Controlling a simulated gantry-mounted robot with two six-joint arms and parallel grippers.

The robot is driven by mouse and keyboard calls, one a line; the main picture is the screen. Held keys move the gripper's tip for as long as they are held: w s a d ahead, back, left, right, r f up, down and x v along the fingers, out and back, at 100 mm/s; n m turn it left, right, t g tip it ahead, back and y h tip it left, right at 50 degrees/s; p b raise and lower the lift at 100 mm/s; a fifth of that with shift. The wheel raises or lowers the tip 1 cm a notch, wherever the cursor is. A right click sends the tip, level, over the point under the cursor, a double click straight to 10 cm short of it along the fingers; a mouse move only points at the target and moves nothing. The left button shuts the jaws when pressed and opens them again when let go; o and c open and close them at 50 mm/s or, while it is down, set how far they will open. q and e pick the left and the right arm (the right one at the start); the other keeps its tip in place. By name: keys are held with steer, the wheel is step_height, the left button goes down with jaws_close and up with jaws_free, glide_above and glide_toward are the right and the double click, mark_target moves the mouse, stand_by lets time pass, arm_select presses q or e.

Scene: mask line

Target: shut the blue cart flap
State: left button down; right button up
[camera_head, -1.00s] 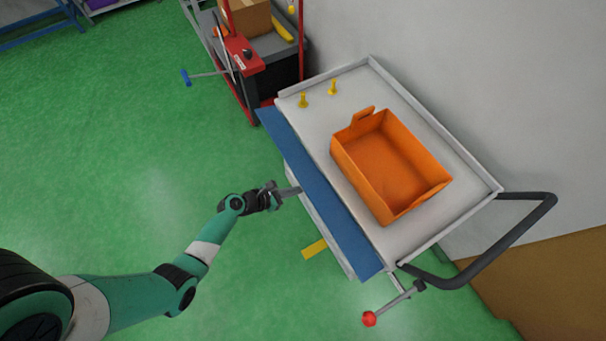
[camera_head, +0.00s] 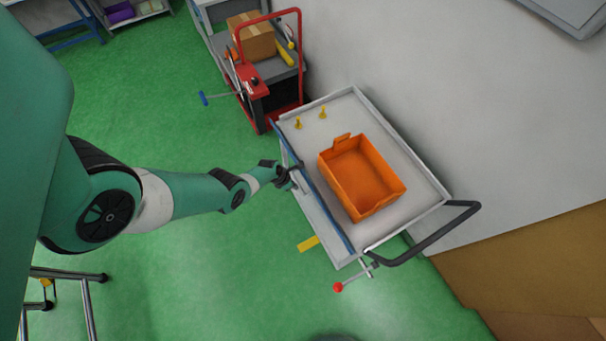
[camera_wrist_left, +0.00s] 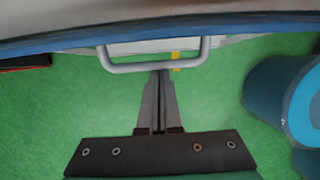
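The blue flap (camera_head: 318,195) runs along the near long side of the grey cart (camera_head: 400,220). It shows as a narrow strip, nearly edge-on and close to upright. In the left wrist view its blue edge (camera_wrist_left: 60,43) crosses the top, with a grey bar handle (camera_wrist_left: 130,68) below. My left gripper (camera_head: 297,174) is at the flap's outer side, around its middle. In the left wrist view its fingers (camera_wrist_left: 158,76) are together, with the tips at the handle's crossbar; I cannot tell whether they touch it. My right gripper is not in view.
An orange bin (camera_head: 365,180) and two yellow pegs (camera_head: 298,123) are on the cart top. A red-knobbed lever (camera_head: 338,287) and black push handle (camera_head: 435,235) stick out at the near right end. A red-framed trolley (camera_head: 272,95) stands behind. Green floor is clear in front.

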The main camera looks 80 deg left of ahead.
arm_select(q)
steer(key=shift+w+a+r+p, duration=0.15)
steer(key=shift+w+a+r, duration=0.05)
steer(key=shift+w+r, duration=0.25)
steer(key=shift+w+a+r+p, duration=0.15)
steer(key=shift+w+r, duration=0.2)
steer(key=shift+w, duration=0.15)
steer(key=shift+w+a+r, duration=0.1)
steer(key=shift+w+r, duration=0.1)
steer(key=shift+w+a+r, duration=0.15)
steer(key=shift+r, duration=0.05)
steer(key=p+v, duration=0.8)
steer(key=v, duration=0.1)
steer(key=shift+d+p, duration=0.25)
steer(key=shift+p, duration=0.05)
